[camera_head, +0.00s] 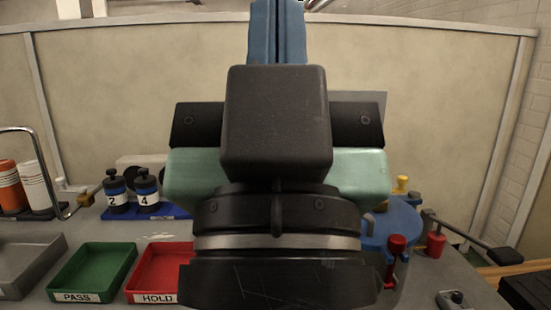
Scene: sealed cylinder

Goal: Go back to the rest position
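My gripper (278,30) points up and away at the top middle of the head view. Its two blue fingers lie side by side with only a thin dark line between them, so it looks shut. The top frame edge cuts off the finger ends, and I see nothing held. My black and pale green wrist fills the middle and hides much of the bench behind it.
A blue round fixture (395,222) with red and yellow knobs stands right of my wrist. A beige panel (130,90) stands behind.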

